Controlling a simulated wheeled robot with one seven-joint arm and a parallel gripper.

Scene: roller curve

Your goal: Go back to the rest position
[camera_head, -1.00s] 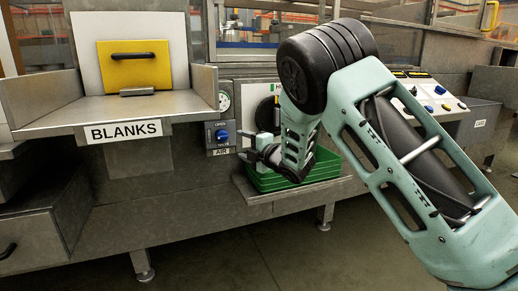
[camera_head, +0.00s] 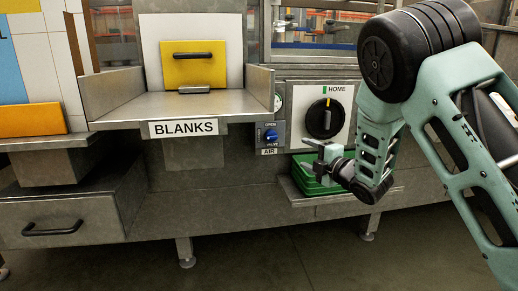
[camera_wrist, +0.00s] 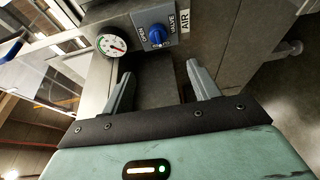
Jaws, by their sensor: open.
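My gripper (camera_head: 322,158) hangs in front of the machine in the head view, beside the green crate (camera_head: 312,185) and below the HOME knob panel. In the wrist view, my gripper (camera_wrist: 160,90) shows two grey fingers spread apart with nothing between them. The blue air valve knob (camera_wrist: 157,34) and a round gauge (camera_wrist: 111,45) lie beyond the fingertips. In the head view the same blue valve (camera_head: 270,136) is left of my gripper. The arm hides part of the crate and its shelf.
The BLANKS tray (camera_head: 160,108) holds a yellow panel (camera_head: 194,64) with a black handle. A black rotary knob (camera_head: 324,118) sits under the HOME label. A drawer (camera_head: 75,215) juts out at lower left. The crate's shelf (camera_head: 300,198) sticks out. The floor in front is clear.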

